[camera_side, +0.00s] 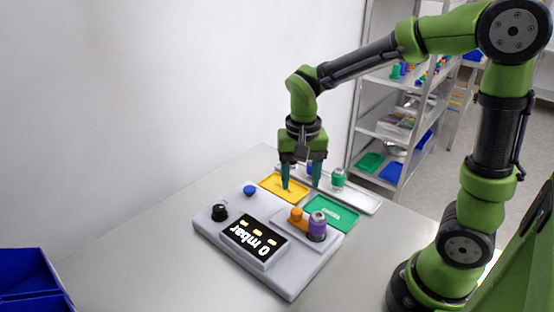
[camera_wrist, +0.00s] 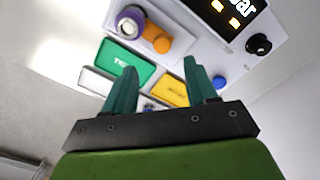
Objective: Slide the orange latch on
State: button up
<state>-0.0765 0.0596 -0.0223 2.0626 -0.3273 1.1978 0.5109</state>
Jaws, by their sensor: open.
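In the wrist view the orange latch (camera_wrist: 160,43) shows next to the purple ring-shaped part (camera_wrist: 130,22). My gripper (camera_side: 300,184) is open and empty, pointing down above the yellow tray behind the device. In the wrist view its two teal fingers are spread apart (camera_wrist: 158,80), with the latch beyond them. The gripper is apart from the latch.
A yellow tray (camera_side: 272,183) and a green tray (camera_side: 345,217) lie behind the device. A white tray (camera_side: 368,200) holds a green-and-grey part (camera_side: 338,178). The device carries a black knob (camera_side: 219,212), a blue button (camera_side: 250,190) and a display reading 0 mbar (camera_side: 258,238). A blue bin (camera_side: 25,275) stands front left.

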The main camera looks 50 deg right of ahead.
notch_tip(320, 180, up, 8)
jog(key=shift+f, duration=0.2)
jog(key=s+a+r+n+t+y, duration=0.1)
jog(key=s+n+t+y, duration=0.1)
jog(key=s+n+t, duration=0.3)
jog(key=s+t, duration=0.2)
jog(key=s, duration=0.1)
jog(key=shift+s+a+r, duration=0.2)
jog(key=shift+s+a, duration=0.05)
jog(key=shift+s, duration=0.15)
